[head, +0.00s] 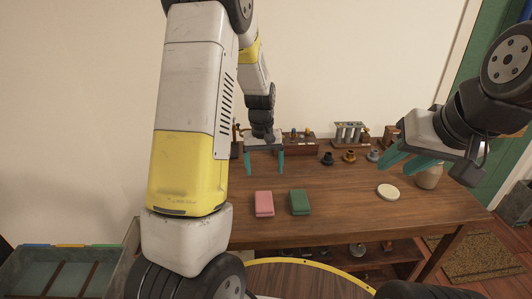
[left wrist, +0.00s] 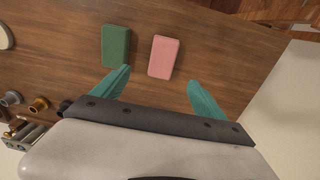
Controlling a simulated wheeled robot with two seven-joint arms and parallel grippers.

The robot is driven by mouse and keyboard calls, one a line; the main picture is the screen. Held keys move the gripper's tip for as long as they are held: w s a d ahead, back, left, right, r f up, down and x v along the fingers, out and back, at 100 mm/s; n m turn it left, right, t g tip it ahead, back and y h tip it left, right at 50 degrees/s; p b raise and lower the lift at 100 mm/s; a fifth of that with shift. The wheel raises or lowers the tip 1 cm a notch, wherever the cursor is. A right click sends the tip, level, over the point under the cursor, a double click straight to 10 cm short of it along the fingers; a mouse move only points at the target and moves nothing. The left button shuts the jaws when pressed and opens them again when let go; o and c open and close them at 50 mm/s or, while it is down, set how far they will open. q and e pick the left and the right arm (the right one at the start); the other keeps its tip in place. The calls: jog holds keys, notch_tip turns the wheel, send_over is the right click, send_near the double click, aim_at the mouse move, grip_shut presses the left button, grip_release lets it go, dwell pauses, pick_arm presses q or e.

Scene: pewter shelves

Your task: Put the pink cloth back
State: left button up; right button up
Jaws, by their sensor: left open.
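The pink cloth (head: 264,203), a folded block, lies flat on the wooden table near its front edge. It also shows in the left wrist view (left wrist: 163,57), just beyond the fingertips and between their lines. My left gripper (head: 264,172) is open and empty above the table, behind the pink cloth in the head view; its fingers also show in the left wrist view (left wrist: 160,79). My right gripper (head: 393,165) is over the right part of the table, its teal fingers apart with nothing seen between them.
A green cloth (head: 299,202) lies just right of the pink one. A pale round disc (head: 388,192) and a jar (head: 428,177) are at the right. Small dark and brass pieces (head: 349,157) and a rack (head: 350,133) stand at the back. A grey bin (head: 70,270) is at lower left.

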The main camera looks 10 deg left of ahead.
pick_arm(q)
jog(key=s+d+r+m+t+h, duration=0.1)
jog(key=s+r, duration=0.3)
jog(key=r, duration=0.4)
jog(key=s+r+t+h, duration=0.1)
jog(key=s+r+t, duration=0.1)
jog(key=s+r, duration=0.4)
jog(key=s+r+m+t, duration=0.2)
jog(key=s+r, duration=0.7)
jog(key=s, duration=0.4)
jog(key=shift+s+d+m+t, duration=0.2)
jog(key=shift+d+m+t, duration=0.1)
jog(key=shift+d+t, duration=0.15)
